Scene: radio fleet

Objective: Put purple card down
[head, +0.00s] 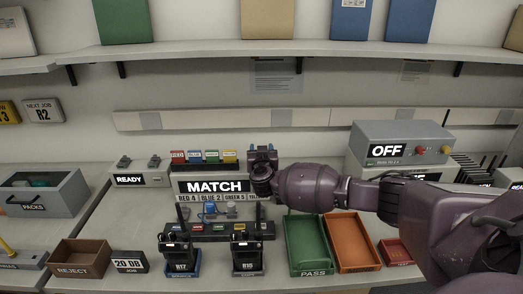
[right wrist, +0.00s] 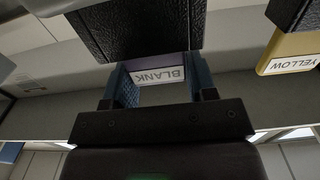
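My right gripper (head: 262,149) reaches in from the right, in front of the wall just right of the row of coloured cards. In the right wrist view its two blue-padded fingers (right wrist: 160,88) are at either side of a purple card (right wrist: 172,59) with a white label reading BLANK, and appear closed on it. A black textured block adjoins the card. The purple card is hidden behind the gripper in the head view. A yellow card (right wrist: 288,53) shows to its right in the wrist view, apart from it. My left gripper is not in view.
The MATCH board (head: 214,187) stands below the card row (head: 204,157). Two radios (head: 180,253) stand in front. A green PASS tray (head: 308,247), an orange tray (head: 352,240) and a brown REJECT bin (head: 80,259) are on the table. A grey OFF box (head: 402,144) is at right.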

